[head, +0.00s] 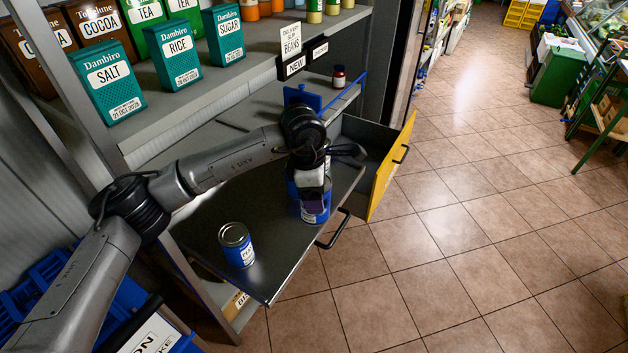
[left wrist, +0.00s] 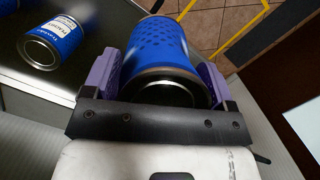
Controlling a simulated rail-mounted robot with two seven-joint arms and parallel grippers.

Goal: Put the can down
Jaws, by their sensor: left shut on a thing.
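My left gripper (head: 313,190) is over the front right part of a dark pull-out shelf (head: 200,226). It is shut on a blue can (head: 316,215). In the left wrist view the held can (left wrist: 158,45) sits between the two purple finger pads. The arm hides much of this can in the head view, and I cannot tell whether its base touches the shelf. A second blue can (head: 238,246) with a white label stands upright on the shelf to the left, apart from the held one. My right gripper is not in view.
Salt, rice and sugar boxes (head: 172,58) stand on the shelf above. A small dark jar (head: 338,77) stands behind near a "NEW" sign (head: 294,66). An open yellow-fronted drawer (head: 391,166) is to the right. The pull-out shelf has bare room between the two cans.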

